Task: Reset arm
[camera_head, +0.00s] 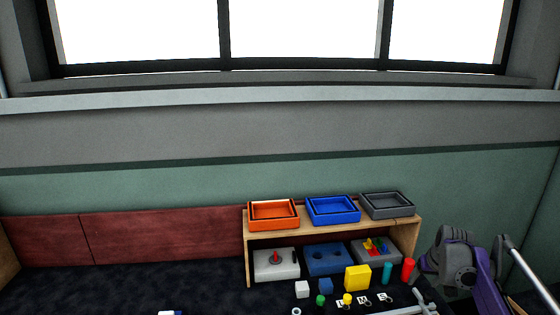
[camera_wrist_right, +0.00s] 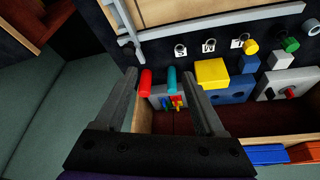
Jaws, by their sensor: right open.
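My right arm comes in at the lower right of the head view, with purple and grey parts. Its gripper end (camera_head: 428,263) is beside the right end of the wooden shelf (camera_head: 340,215). In the right wrist view my right gripper (camera_wrist_right: 160,73) has its two fingers spread apart with nothing held. Beyond the fingers stand a red cylinder (camera_head: 408,269) and a teal cylinder (camera_head: 387,272); in the wrist view the red one (camera_wrist_right: 146,82) and teal one (camera_wrist_right: 172,80) appear between the fingertips. My left gripper is not in view.
Orange (camera_head: 273,224), blue (camera_head: 333,218) and grey (camera_head: 388,213) trays sit on the shelf top. A yellow block (camera_head: 357,277) and several small pieces lie in front. A grey bar-like object (camera_head: 410,310) is nearer. The dark surface at left (camera_head: 130,285) is mostly clear.

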